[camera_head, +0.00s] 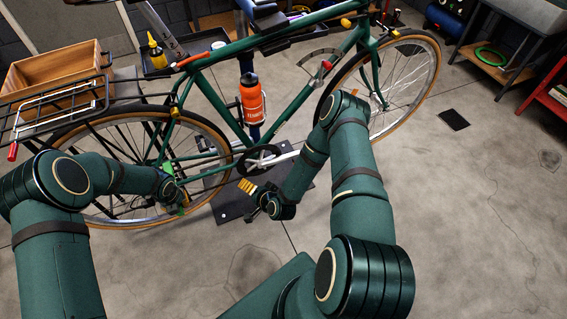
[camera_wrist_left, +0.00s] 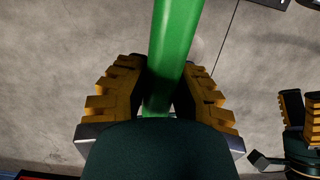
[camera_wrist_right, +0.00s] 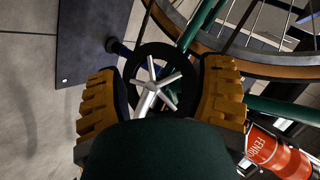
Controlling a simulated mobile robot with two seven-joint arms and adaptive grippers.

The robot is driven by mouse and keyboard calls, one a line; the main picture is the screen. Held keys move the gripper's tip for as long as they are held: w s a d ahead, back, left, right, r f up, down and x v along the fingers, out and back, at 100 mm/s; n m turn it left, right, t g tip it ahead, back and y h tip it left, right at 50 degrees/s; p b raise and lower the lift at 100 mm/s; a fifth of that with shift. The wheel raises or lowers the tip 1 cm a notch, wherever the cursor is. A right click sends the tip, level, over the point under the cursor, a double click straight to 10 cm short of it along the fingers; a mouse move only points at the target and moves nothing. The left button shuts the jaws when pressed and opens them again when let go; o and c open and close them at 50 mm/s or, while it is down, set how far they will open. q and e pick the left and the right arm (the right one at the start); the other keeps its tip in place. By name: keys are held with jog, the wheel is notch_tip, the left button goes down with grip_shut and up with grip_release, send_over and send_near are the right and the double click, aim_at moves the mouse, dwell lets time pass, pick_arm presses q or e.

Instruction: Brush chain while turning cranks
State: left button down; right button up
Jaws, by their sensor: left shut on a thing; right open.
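A green bicycle (camera_head: 200,92) stands on the workshop floor. Its dark chainring and silver crank (camera_head: 270,160) are low at the middle of the frame; the chainring (camera_wrist_right: 183,90) also shows in the right wrist view. The chain itself is too small to make out. My left gripper (camera_wrist_left: 160,95) is shut on a green handle (camera_wrist_left: 172,50), likely the brush; its bristles are not clear. In the head view the left gripper (camera_head: 182,203) is beside the rear wheel. My right gripper (camera_head: 248,187) is open and empty, just below the crank; its fingers frame the chainring in the right wrist view (camera_wrist_right: 160,95).
An orange bottle (camera_head: 252,100) is on the frame above the crank. A dark stand plate (camera_head: 235,207) lies on the floor below. The rear wheel (camera_head: 135,222) is close to my left arm. A wooden box (camera_head: 50,75) is at the left.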

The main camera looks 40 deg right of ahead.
jog(key=s+d+f+m+t+h, duration=0.1)
jog(key=s+d+f+m+h, duration=0.1)
jog(key=s+d+m+h, duration=0.3)
jog(key=s+d+f+m+t+h, duration=0.1)
jog(key=s+d+f+m+h, duration=0.2)
jog(key=d, duration=0.4)
jog(key=s+d+f+m+t+h, duration=0.1)
jog(key=s+d+m+h, duration=0.1)
jog(key=d+m+h, duration=0.4)
jog(key=shift+n+y, duration=0.6)
jog(key=shift+y, duration=0.3)
jog(key=shift+s+d+f+x, duration=0.1)
jog(key=shift+x, duration=1.75)
jog(key=shift+s+d+f+x, duration=0.1)
jog(key=shift+x, duration=1.7)
jog(key=shift+s+d+f+x, duration=0.1)
jog(key=shift+d+x, duration=0.05)
jog(key=shift+x, duration=1.7)
jog(key=shift+a, duration=0.1)
grip_shut()
